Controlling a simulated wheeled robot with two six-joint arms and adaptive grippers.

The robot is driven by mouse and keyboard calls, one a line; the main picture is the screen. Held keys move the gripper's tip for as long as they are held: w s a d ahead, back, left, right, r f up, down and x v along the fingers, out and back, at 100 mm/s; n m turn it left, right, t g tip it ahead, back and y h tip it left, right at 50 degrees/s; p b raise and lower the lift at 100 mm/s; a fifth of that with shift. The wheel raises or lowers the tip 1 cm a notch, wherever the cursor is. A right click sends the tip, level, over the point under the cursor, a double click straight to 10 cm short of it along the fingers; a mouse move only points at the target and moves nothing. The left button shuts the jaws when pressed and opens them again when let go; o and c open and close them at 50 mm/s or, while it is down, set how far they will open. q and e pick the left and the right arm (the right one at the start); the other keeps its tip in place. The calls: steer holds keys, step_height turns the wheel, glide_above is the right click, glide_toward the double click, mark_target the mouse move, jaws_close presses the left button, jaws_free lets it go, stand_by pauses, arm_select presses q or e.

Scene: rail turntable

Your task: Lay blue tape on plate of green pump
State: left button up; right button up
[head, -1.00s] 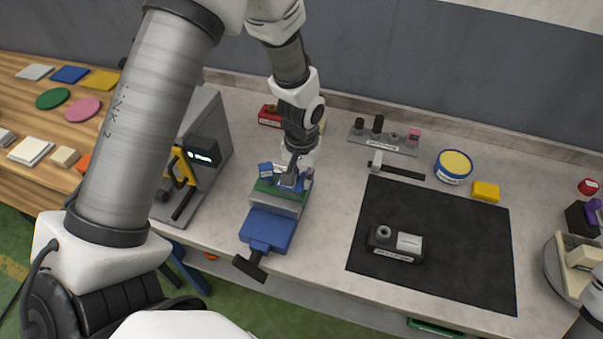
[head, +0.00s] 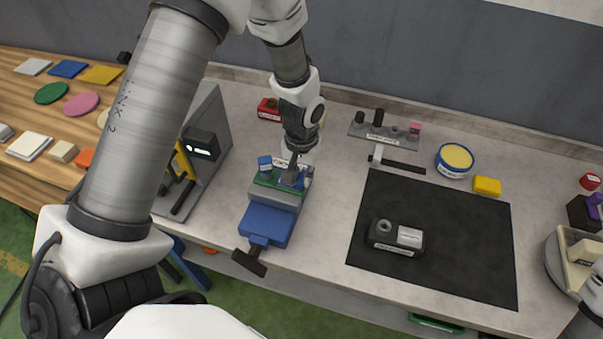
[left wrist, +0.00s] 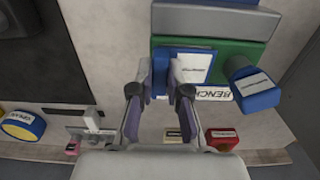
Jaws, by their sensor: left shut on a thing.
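My left gripper (head: 292,179) is over the green board (head: 266,181) clamped on top of the blue vise (head: 268,224). In the left wrist view its two fingers (left wrist: 162,75) are shut on a blue piece with a white label (left wrist: 194,68), at the edge of the green board (left wrist: 232,52). The label is too small to read, and I cannot tell whether the piece touches the board. No green pump is clearly recognisable. My right gripper is out of view.
A black mat (head: 450,245) holds a dark labelled fixture (head: 394,238). A red block (head: 268,110) is behind the vise; a grey stand with a yellow tool (head: 182,165) is left.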

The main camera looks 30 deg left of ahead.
arm_select(q)
steer(key=shift+f, duration=0.3)
stand_by(0.4)
steer(key=o, duration=0.8)
steer(key=shift+r, duration=0.1)
step_height(320, 180, up, 12)
steer(key=shift+f, duration=0.1)
